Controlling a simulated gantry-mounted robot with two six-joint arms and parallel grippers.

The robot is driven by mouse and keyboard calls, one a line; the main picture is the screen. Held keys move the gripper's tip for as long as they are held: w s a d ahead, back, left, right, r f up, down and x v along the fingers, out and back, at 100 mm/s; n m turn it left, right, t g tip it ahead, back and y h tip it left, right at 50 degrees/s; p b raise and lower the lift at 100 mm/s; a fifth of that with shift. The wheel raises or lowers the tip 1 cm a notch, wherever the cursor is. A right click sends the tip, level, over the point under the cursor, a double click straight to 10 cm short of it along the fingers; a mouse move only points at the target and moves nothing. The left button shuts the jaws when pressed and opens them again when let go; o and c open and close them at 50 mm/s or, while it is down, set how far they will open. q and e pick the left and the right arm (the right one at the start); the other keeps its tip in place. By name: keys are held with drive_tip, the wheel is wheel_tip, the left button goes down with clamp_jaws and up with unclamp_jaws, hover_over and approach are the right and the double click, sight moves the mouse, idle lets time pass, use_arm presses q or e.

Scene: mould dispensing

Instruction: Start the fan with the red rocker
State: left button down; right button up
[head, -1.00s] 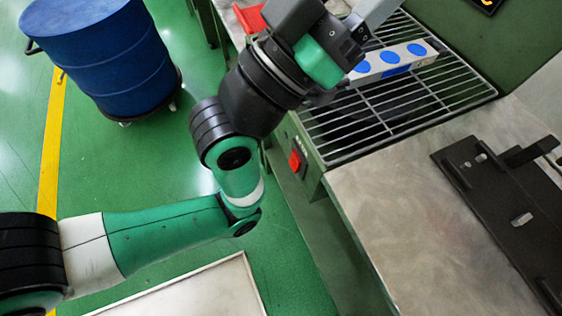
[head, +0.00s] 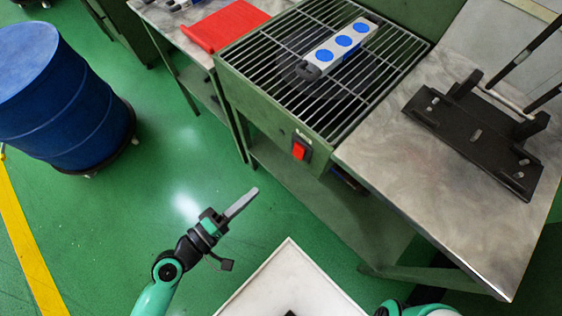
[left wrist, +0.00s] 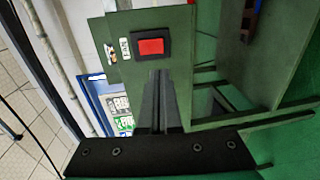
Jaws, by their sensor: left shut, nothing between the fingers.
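The red rocker (head: 299,151) sits in a black frame on the front face of the green cooling bench (head: 262,112), below its wire grille. It also shows in the left wrist view (left wrist: 150,46), just beyond the fingertips, with a small white label beside it. My left gripper (head: 252,193) is shut and empty, in the air over the floor in front of the bench. It is apart from the rocker, and its closed fingers (left wrist: 161,82) point toward the panel. My right gripper is out of view.
A white bar with blue discs (head: 343,42) lies on the grille. A red tray (head: 228,24) is on the table at left. A black fixture (head: 470,138) stands on the metal top at right. A blue drum (head: 65,100) stands on the floor. Space before the rocker is clear.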

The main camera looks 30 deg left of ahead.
use_arm(q)
drive_tip(key=shift+w, duration=0.1)
drive_tip(key=p, duration=0.1)
approach(296, 156)
drive_tip(key=x, duration=0.5)
drive_tip(key=shift+w+d, duration=0.15)
drive_tip(key=shift+w, duration=0.1)
drive_tip(key=shift+w+d, duration=0.15)
drive_tip(key=shift+w, duration=0.45)
